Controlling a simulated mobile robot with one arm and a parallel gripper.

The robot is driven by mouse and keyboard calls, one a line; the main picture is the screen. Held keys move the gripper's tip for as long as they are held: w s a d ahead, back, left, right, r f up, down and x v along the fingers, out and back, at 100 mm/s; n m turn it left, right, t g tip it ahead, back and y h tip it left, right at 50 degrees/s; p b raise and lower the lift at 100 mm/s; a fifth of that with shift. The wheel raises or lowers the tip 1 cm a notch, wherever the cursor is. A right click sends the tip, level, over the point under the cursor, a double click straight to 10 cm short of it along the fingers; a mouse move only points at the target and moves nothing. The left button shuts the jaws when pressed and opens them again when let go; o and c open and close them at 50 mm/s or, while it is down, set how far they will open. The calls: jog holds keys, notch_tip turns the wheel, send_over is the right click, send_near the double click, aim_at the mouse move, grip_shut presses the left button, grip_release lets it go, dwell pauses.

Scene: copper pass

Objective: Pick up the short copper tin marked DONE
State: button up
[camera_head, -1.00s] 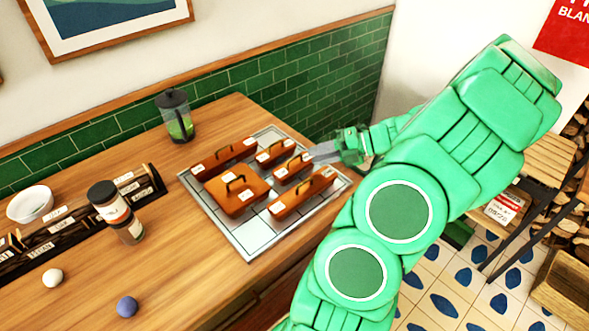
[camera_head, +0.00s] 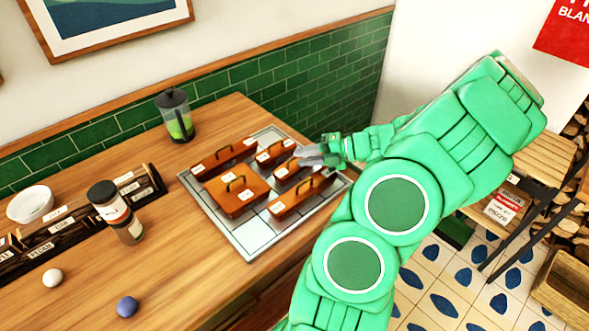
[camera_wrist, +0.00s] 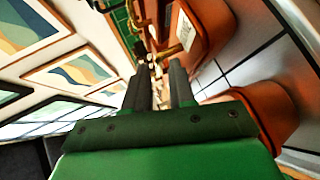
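Several copper-coloured lidded tins with dark arched handles and white labels sit on the tiled tray (camera_head: 250,237) in the head view. A short tin (camera_head: 288,168) lies right at my fingertips, partly covered by them. Another short tin (camera_head: 276,152) is just behind it. The label words are too small to read, so I cannot tell which is marked DONE. My gripper (camera_head: 303,158) is over the tray's right side. In the wrist view my gripper (camera_wrist: 160,72) shows two dark fingers apart, with a brass-coloured handle (camera_wrist: 169,52) just beyond the tips. No grip on it shows.
A long tin (camera_head: 224,157) is at the back left, a large square tin (camera_head: 236,197) at the front left and a long tin (camera_head: 301,196) at the front right, close to my gripper. A French press (camera_head: 176,115) stands behind. The green tiled wall (camera_head: 330,83) borders the counter.

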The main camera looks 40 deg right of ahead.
jog(key=shift+w+a+f, duration=0.15)
jog(key=shift+w+a, duration=0.15)
jog(key=shift+w, duration=0.05)
jog(key=shift+c, duration=0.3)
grip_shut()
jog(key=shift+f, duration=0.1)
dwell(0.9)
